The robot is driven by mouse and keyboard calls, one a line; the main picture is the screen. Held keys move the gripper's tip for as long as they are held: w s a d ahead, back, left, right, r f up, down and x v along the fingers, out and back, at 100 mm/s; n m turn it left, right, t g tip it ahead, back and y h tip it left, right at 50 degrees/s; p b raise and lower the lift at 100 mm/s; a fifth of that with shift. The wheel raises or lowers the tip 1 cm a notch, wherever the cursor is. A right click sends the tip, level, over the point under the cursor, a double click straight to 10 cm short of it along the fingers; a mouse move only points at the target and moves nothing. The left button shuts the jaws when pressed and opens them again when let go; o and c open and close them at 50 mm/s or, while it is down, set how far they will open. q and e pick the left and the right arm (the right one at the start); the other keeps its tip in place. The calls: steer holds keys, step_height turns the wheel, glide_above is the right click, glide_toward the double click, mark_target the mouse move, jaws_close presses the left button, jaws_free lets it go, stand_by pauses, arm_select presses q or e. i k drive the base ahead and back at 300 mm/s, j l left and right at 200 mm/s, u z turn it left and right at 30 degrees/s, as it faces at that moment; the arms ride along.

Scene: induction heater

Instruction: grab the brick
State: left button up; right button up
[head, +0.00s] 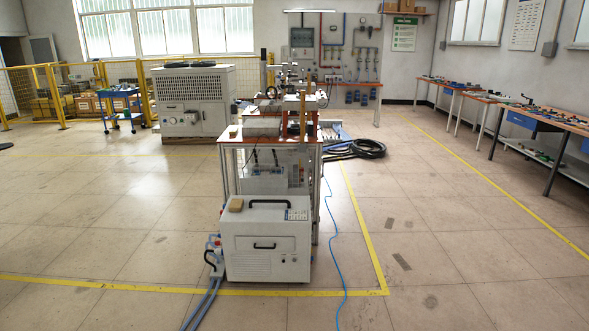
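A small tan block that looks like the brick (236,205) lies on the top left of a white cabinet (266,243) with a black handle, in the middle of the head view. A second, smaller tan block (232,132) sits near the left front corner of the workbench (268,138) behind the cabinet. It is too small to tell what it is. Neither of my grippers shows in the head view.
Blue hoses (205,300) run from the cabinet's left side across the floor. A thin blue cable (335,240) lies to its right. Black coiled hose (365,149) lies behind. Long tables (540,117) line the right wall. The floor in front and to both sides is mostly clear.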

mark_target(236, 205)
steer(key=i, duration=1.7)
